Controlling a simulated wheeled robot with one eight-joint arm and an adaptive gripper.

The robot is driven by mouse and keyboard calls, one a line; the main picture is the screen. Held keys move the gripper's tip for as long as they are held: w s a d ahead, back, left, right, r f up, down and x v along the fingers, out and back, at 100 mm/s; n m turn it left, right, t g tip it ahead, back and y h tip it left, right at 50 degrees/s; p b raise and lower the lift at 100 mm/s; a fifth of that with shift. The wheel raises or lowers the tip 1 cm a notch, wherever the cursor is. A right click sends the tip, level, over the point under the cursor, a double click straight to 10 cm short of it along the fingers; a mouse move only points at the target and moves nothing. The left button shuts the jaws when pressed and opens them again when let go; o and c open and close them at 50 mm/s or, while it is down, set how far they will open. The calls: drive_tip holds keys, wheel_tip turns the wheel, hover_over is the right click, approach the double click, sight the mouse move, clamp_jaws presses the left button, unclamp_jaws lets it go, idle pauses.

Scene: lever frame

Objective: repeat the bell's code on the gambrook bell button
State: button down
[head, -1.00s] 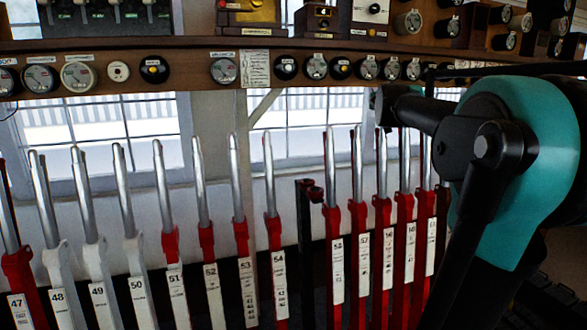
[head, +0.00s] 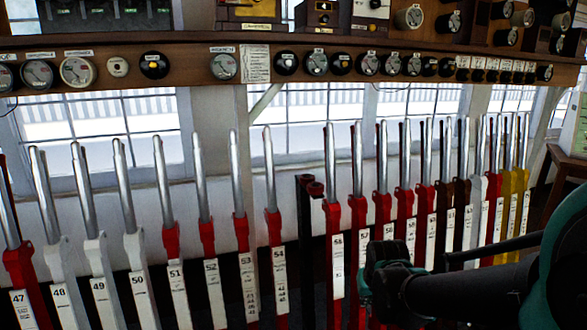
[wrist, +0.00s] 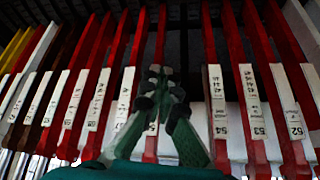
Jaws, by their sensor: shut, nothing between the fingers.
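My gripper (wrist: 165,80) shows in the wrist view with its dark fingertips together and nothing seen between them. In the head view my arm's dark end (head: 385,268) is low at the right, in front of the red levers and well below the shelf; the fingers cannot be made out there. Several small wooden instrument boxes stand on the shelf, including a brass-fronted one (head: 255,10) and a dark one (head: 318,16). Their labels are too small to read, so I cannot tell which is the gambrook bell button.
A row of tall levers (head: 163,185) with steel handles stands across the view below the instrument shelf (head: 185,50). Round dials (head: 78,70) line the shelf's front. A dark post (head: 305,235) stands between the levers. Windows are behind.

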drive_tip(key=shift+s+a+f+g, duration=0.15)
drive_tip(key=shift+s+a+f, duration=0.1)
drive_tip(key=shift+s+f, duration=0.25)
drive_tip(key=shift+s+a+f+g, duration=0.15)
drive_tip(key=shift+s+a+f, duration=0.1)
drive_tip(key=shift+s, duration=0.4)
idle(0.8)
